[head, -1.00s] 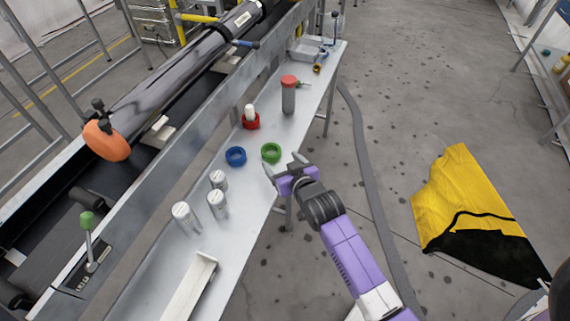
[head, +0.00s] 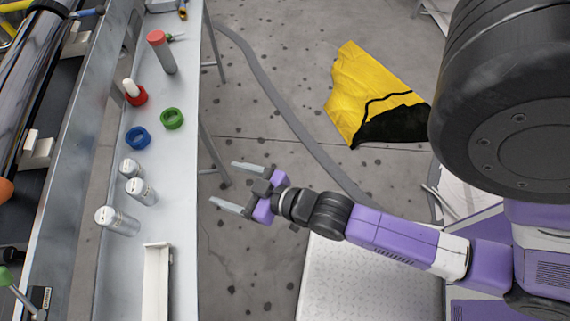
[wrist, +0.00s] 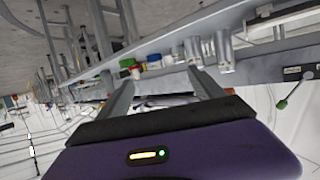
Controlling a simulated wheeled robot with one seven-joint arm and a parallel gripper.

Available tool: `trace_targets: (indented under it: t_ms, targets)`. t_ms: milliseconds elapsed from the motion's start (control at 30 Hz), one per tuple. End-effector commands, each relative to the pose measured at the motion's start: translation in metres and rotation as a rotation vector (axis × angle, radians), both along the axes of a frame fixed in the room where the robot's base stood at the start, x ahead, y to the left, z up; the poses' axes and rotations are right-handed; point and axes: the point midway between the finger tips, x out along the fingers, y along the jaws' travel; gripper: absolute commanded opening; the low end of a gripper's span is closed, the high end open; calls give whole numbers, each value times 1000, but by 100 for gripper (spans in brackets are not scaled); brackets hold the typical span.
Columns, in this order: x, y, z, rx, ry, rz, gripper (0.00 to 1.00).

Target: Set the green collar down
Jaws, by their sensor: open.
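The green collar (head: 172,118) lies flat on the narrow metal bench (head: 183,200), near its right edge. It stands apart from the blue collar (head: 138,138) and from the red collar (head: 136,96), which has a white-topped piece in it. My gripper (head: 222,186) is open and empty, off the bench's right side and clear of the collar. The wrist view shows the open fingers (wrist: 160,95), with the green collar (wrist: 127,62) small beyond them.
Several white-capped cylinders (head: 118,220) and a white channel-shaped tray (head: 157,280) stand on the near bench. A red-topped grey cylinder (head: 162,52) stands farther back. A yellow and black cloth (head: 370,95) and a grey cable strip (head: 275,95) lie on the floor.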

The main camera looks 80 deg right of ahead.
Motion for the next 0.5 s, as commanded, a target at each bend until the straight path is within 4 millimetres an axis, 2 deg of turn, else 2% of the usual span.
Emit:
trace_targets:
  t_ms: [33,200,333,500]
  targets:
    - [-23,12,8,0,2,29,77]
    - [-81,37,48,-9,-22,112,77]
    - [-112,47,80,-16,-37,165,77]
    - [-133,53,107,-23,-53,209,77]
